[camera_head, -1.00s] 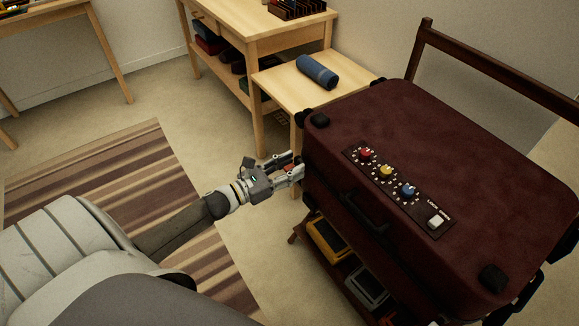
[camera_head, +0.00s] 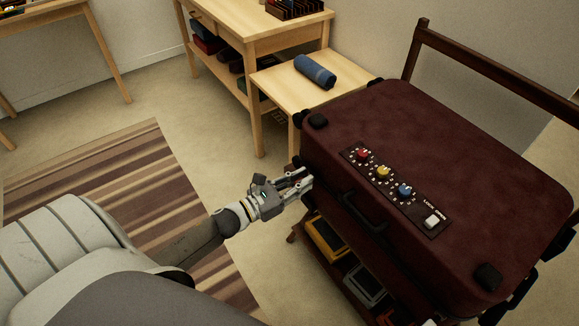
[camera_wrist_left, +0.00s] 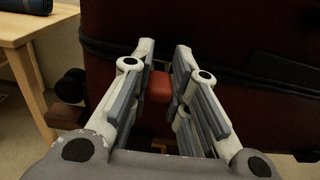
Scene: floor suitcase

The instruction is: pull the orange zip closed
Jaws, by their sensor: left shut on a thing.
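The dark maroon suitcase (camera_head: 450,160) lies flat on a dark wooden stand, with dials and a switch on its top. My left gripper (camera_head: 306,181) is at its near left side, close to the corner. In the left wrist view the orange-red zip pull (camera_wrist_left: 160,87) sits between the fingers of my left gripper (camera_wrist_left: 164,72), which are shut on it. A dark seam line (camera_wrist_left: 105,50) runs along the suitcase side behind the fingers. The pull is hardly visible in the head view. My right gripper is not in view.
The suitcase's dark handle (camera_head: 362,212) lies further along the same side. Below, the stand's shelf holds a yellow-framed case (camera_head: 326,238) and a grey one (camera_head: 366,284). A low wooden table (camera_head: 285,80) with a blue roll (camera_head: 316,71) stands behind. Floor at left is open.

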